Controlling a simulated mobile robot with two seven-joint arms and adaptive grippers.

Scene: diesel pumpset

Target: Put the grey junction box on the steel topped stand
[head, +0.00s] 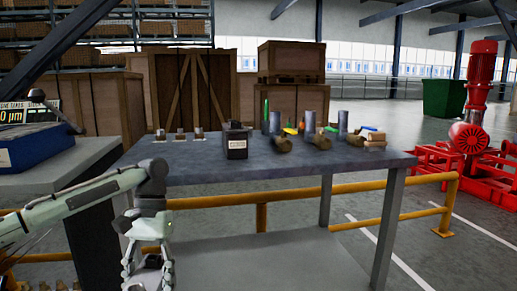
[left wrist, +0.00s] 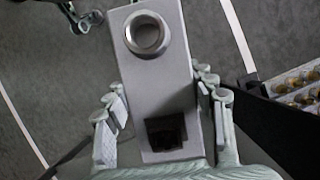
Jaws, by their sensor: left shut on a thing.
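The grey junction box (left wrist: 160,95) fills the middle of the left wrist view, a long grey block with a round metal fitting at one end and a dark square opening at the other. My left gripper (left wrist: 160,115) is shut on it, with fingers along both sides. In the head view my left gripper (head: 150,255) hangs low at the lower left, beside a plain light grey surface (head: 270,262); I cannot make out the box there. A steel-grey topped table (head: 290,180) stands behind it; I cannot tell which of these surfaces is the named stand.
On the table are a black labelled box (head: 236,142), several small fittings, cylinders and brown pieces. A blue case (head: 40,145) sits on the left bench. A red pump (head: 470,140) stands right. The light grey surface looks clear.

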